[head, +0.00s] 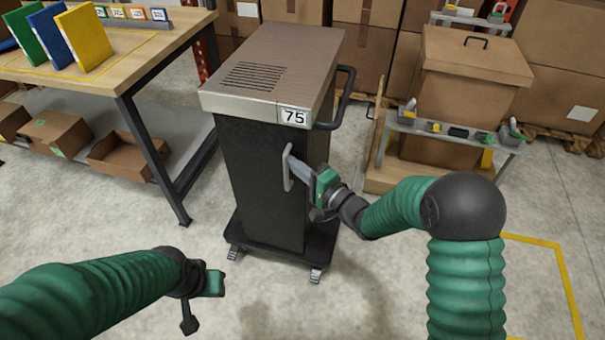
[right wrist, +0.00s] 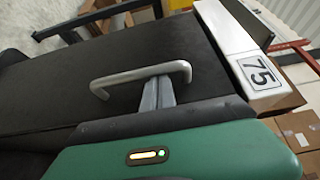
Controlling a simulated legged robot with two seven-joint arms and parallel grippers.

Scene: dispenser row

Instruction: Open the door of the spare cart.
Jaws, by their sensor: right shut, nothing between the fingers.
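The spare cart (head: 262,185) is a dark upright cabinet with a brown-grey top and a "75" label (head: 293,117). Its door appears closed, with a grey bar handle (head: 287,168) on the front. The handle also shows in the right wrist view (right wrist: 130,78). My right gripper (head: 296,168) is shut and empty, its fingertips at the handle; the right wrist view (right wrist: 158,90) shows them right by the bar. I cannot tell whether they touch it. My left gripper (head: 212,283) is low at the left front, away from the cart; its fingers are unclear.
A workbench (head: 130,60) with coloured binders (head: 85,38) stands at the left. A grey rack (head: 450,138) and cardboard boxes (head: 470,75) stand at the right and back. The cart has a black side handle (head: 345,95) and casters (head: 316,275). The floor in front is clear.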

